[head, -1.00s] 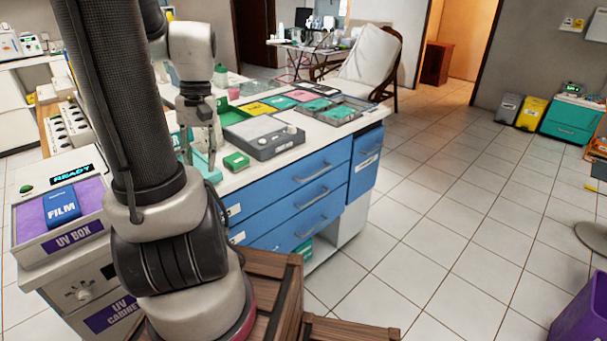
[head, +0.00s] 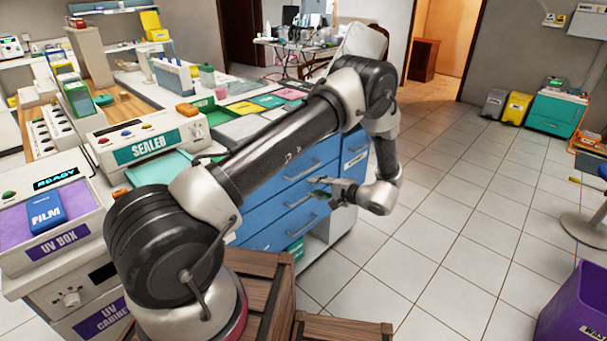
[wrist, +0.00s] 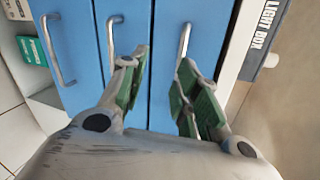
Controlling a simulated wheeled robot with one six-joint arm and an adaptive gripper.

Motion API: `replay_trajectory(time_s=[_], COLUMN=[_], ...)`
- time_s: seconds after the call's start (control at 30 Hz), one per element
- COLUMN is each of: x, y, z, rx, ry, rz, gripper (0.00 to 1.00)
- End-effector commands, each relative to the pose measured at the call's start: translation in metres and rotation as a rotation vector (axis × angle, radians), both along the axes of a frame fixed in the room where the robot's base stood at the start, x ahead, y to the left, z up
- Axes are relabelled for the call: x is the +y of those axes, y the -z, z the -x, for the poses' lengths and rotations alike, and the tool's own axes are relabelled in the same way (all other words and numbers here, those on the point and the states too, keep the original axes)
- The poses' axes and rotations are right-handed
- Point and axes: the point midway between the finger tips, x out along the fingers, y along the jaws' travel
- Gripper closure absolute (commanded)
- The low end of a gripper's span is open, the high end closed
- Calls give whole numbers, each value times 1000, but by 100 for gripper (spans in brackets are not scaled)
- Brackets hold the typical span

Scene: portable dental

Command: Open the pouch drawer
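The blue drawer unit (head: 280,205) stands under the counter, with several blue drawer fronts and metal bar handles. I cannot read which one is the pouch drawer. In the wrist view, the drawers appear as upright blue strips, with a left handle (wrist: 56,52), a middle handle (wrist: 114,38) and a right handle (wrist: 184,42). My gripper (head: 318,188) is in front of the drawer fronts. In the wrist view, my gripper (wrist: 163,62) is open, its green-padded fingers apart and empty. One fingertip is near the right handle; the other lies between the middle and right handles. Contact is unclear.
The light box (wrist: 262,30) sits on the counter edge. A sealer (head: 150,145) and UV box (head: 55,215) stand at left. Wooden crates (head: 255,300) are below my arm. A purple bin (head: 575,310) is at lower right. The tiled floor (head: 450,220) right of the drawers is open.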

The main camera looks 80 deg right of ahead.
Motion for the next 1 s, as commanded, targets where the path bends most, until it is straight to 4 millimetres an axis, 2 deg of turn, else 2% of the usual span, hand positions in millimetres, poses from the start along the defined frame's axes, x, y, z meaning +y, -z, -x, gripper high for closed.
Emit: replay_trajectory(time_s=[0.03, 0.07, 0.2, 0.33, 0.7, 1.0], x=[-16, -20, -23, -29, -60, -64], y=[-12, -17, -23, -20, -9, -7], z=[5, 5, 1, -10, -56, -62], rx=[11, 15, 42, 52, 52, 52], ry=[18, 23, 7, -1, -1, 0], rz=[87, 126, 222, 237, 233, 232], gripper=[68, 68, 68, 68, 68, 68])
